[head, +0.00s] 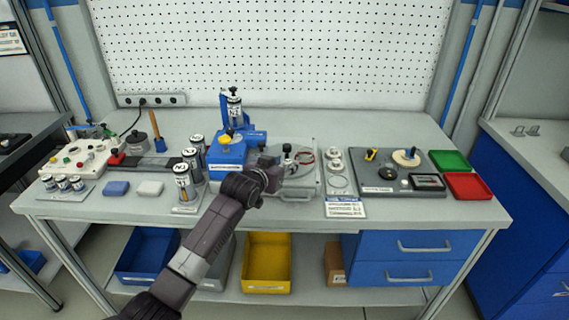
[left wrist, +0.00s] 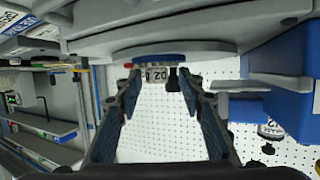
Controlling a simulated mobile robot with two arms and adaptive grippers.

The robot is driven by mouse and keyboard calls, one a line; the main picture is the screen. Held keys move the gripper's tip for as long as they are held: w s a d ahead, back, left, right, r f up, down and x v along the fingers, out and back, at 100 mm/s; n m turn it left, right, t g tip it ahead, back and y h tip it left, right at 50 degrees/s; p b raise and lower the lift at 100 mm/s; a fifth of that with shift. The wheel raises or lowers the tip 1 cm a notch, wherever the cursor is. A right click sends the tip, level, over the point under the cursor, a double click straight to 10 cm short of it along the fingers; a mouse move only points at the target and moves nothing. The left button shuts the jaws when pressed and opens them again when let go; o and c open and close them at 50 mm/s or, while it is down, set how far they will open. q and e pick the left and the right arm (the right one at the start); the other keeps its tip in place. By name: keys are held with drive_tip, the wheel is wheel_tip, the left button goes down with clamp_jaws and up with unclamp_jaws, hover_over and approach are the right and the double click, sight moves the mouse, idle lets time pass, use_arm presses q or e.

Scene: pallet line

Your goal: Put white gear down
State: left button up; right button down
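A cream-white disc (head: 402,159), which looks like the white gear, sits on the dark grey board (head: 374,186) at the right of the bench; teeth are too small to make out. My left gripper (head: 272,164) is left of that board, over the left side of a grey round fixture (head: 302,176). In the left wrist view the two fingers (left wrist: 160,85) stand apart. Nothing is clearly held between them; a blue-edged part with a label (left wrist: 162,62) shows beyond the tips. My right gripper is not in view.
A blue stand (head: 227,152) with a canister is just left of the gripper, and several canisters (head: 184,185) stand further left. A panel with small round dishes (head: 336,172) lies between fixture and board. Green (head: 449,160) and red (head: 468,186) trays are at the right.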

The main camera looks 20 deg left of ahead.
use_arm(q)
drive_tip(key=shift+r, duration=0.15)
drive_tip(key=v, duration=1.2)
drive_tip(key=shift+b, duration=0.3)
